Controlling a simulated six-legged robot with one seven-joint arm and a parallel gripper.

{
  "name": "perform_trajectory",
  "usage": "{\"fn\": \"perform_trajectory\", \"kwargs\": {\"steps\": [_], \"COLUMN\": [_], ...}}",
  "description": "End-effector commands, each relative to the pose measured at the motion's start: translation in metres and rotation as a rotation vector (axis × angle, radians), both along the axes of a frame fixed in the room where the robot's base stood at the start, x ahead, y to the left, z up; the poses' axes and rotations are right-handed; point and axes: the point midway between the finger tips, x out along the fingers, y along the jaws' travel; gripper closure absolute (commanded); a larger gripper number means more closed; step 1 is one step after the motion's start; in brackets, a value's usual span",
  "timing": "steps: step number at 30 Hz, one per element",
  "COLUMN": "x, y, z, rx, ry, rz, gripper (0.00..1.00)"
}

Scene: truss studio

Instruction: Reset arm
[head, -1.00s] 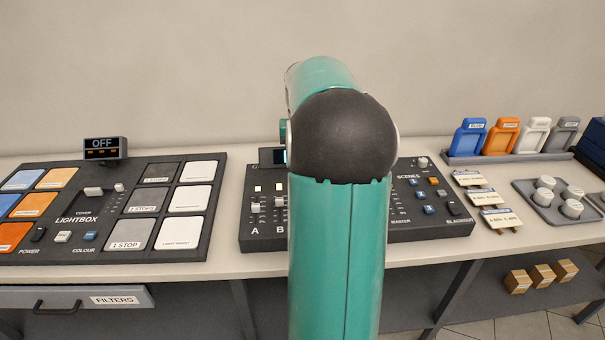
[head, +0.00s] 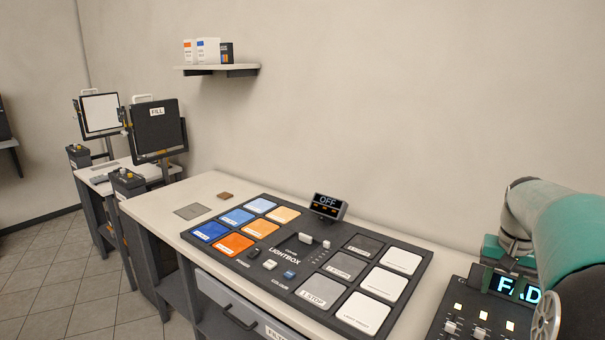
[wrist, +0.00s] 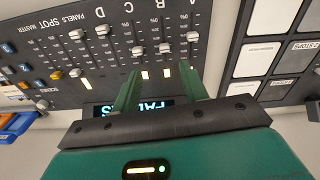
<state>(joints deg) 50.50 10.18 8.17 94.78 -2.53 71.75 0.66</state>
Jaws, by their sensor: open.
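My arm (head: 575,230) fills the right edge of the head view, teal with pale joints, bent over the fader console (head: 450,325). In the wrist view my gripper (wrist: 160,75) shows as two green fingers set apart with nothing between them. The fingers are over the console's display edge, which also shows in the wrist view (wrist: 60,85). I cannot tell how high the fingertips are above the console. In the head view the fingers are not clearly visible. The console display reads "FAD", with the rest hidden behind my arm.
The lightbox panel (head: 345,250) with coloured and grey tiles lies left of the console, its small display (head: 328,206) reading OFF. A filters drawer (head: 235,312) is below. A wall shelf (head: 215,69) and a FILL lamp (head: 157,127) stand further left. Floor at lower left is clear.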

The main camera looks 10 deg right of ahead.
Motion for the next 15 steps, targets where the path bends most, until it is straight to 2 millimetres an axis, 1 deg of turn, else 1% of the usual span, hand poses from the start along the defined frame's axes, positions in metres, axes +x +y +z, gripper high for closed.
{"fn": "perform_trajectory", "kwargs": {"steps": [1, 2, 3, 4, 7, 8, 9, 11, 12, 14, 15], "x": [0.006, 0.007, 0.009, 0.009, 0.006, 0.003, 0.000, -0.008, -0.013, -0.023, -0.031], "y": [0.031, 0.047, 0.069, 0.085, 0.135, 0.150, 0.169, 0.196, 0.213, 0.238, 0.254], "z": [0.010, 0.014, 0.018, 0.021, 0.029, 0.030, 0.032, 0.033, 0.033, 0.031, 0.030], "rx": [-0.024, -0.036, -0.050, -0.061, -0.094, -0.102, -0.113, -0.126, -0.133, -0.143, -0.148], "ry": [-0.016, -0.026, -0.039, -0.050, -0.090, -0.103, -0.122, -0.149, -0.169, -0.201, -0.221], "rz": [0.051, 0.078, 0.115, 0.141, 0.227, 0.254, 0.287, 0.339, 0.372, 0.423, 0.457], "gripper": [0.56, 0.56, 0.56, 0.56, 0.56, 0.56, 0.56, 0.56, 0.56, 0.56, 0.56]}}
